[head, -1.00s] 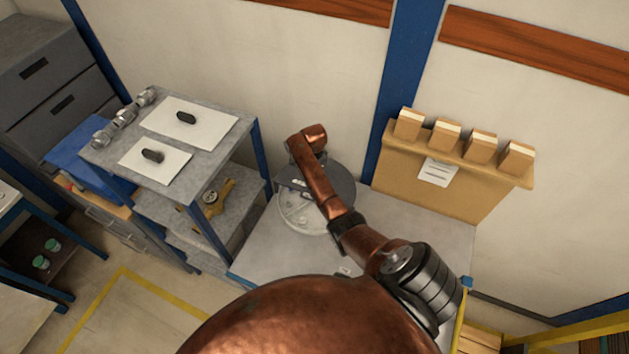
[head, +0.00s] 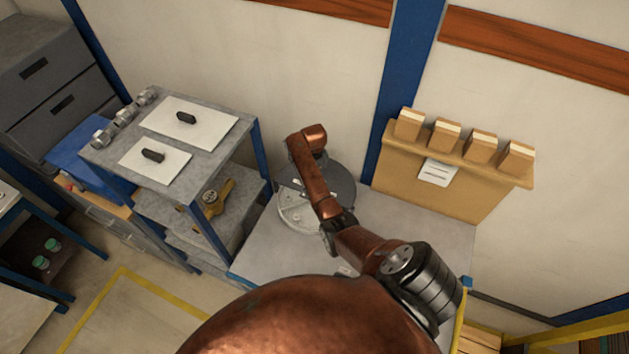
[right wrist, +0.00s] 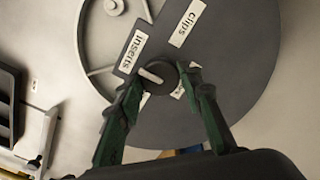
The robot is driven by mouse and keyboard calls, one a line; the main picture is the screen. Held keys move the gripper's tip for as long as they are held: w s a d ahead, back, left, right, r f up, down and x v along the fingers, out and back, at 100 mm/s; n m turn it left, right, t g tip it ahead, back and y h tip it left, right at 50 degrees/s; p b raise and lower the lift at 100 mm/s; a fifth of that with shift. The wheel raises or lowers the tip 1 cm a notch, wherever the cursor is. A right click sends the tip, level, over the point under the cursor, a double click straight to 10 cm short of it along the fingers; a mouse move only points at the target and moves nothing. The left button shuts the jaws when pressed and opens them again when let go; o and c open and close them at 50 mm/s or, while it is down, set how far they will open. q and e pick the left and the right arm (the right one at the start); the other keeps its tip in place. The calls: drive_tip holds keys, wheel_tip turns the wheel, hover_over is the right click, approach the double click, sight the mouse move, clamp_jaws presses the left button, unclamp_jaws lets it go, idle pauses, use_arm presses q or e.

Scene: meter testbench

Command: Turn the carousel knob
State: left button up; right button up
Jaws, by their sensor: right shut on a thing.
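The carousel is a round unit with a dark grey top plate (right wrist: 235,85) over a pale disc (right wrist: 100,45) that shows through an open sector. The plate carries white labels reading "inserts" and "clips". In the head view the carousel (head: 295,214) stands on the grey bench against the wall, partly covered by my right arm. The round dark carousel knob (right wrist: 157,79), with a pale bar mark, sits at the plate's centre. My right gripper (right wrist: 161,76) is shut on it, one green finger on each side. The knob is hidden in the head view. My left gripper is not in view.
A grey shelf unit (head: 190,150) with fittings and white cards stands left of the bench. A tan rack (head: 430,175) with several boxes stands on the bench at right, near the carousel. The bench top (head: 265,255) in front is mostly clear.

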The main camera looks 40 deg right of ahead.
drive_tip(key=o, duration=0.8)
drive_tip(key=shift+s+a+f, duration=0.2)
drive_tip(key=shift+s+f, duration=0.05)
drive_tip(key=shift+f, duration=0.15)
drive_tip(key=shift+c, duration=0.2)
drive_tip(key=o, duration=0.4)
drive_tip(key=shift+w+d+r, duration=0.15)
drive_tip(key=shift+w+r, duration=0.05)
drive_tip(key=shift+c, duration=0.2)
drive_tip(key=shift+r, duration=0.1)
drive_tip(key=shift+w+r, duration=0.1)
drive_tip(key=shift+r, duration=0.35)
wheel_tip(320, 180, up, 11)
